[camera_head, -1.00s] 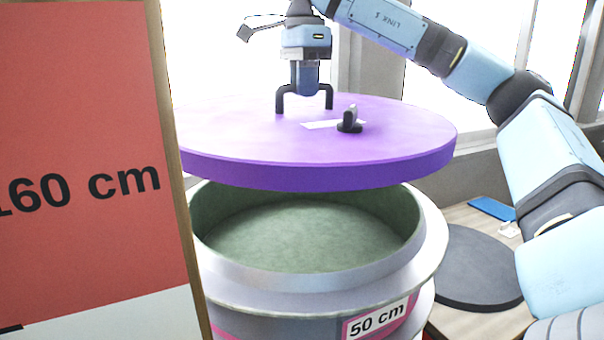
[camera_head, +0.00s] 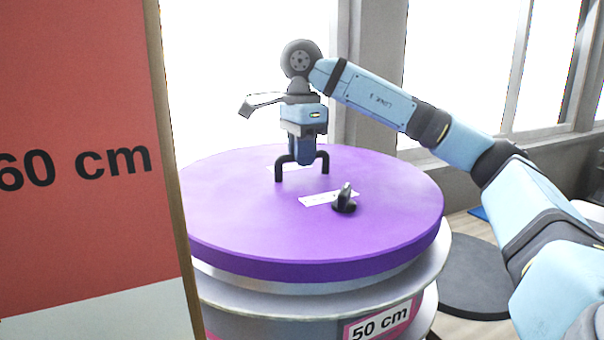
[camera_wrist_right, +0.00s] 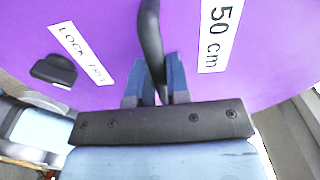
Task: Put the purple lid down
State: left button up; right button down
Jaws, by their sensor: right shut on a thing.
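The purple lid (camera_head: 390,205) lies over the mouth of the round grey mould (camera_head: 250,315) marked "50 cm" in the head view. It looks level and covers the opening; whether it touches the rim all round I cannot tell. My right gripper (camera_head: 302,165) is shut on the lid's black handle (camera_head: 322,160). In the right wrist view the fingers (camera_wrist_right: 160,88) close around the handle bar (camera_wrist_right: 150,40). A black knob (camera_head: 344,200) and a white label (camera_head: 325,198) are on the lid's top; the wrist view reads "50 cm" on another label (camera_wrist_right: 215,35). My left gripper is out of view.
A tall red and white board (camera_head: 80,140) marked "60 cm" stands close at the left and hides what is behind it. A dark round disc (camera_head: 475,280) lies at the lower right. Windows (camera_head: 470,75) and a wall are behind.

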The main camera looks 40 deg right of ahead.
aim_at(302, 177)
jog(key=shift+f+b, duration=0.6)
jog(key=shift+f, duration=1.2)
jog(key=shift+r, duration=0.1)
jog(key=c, duration=1.1)
grip_release()
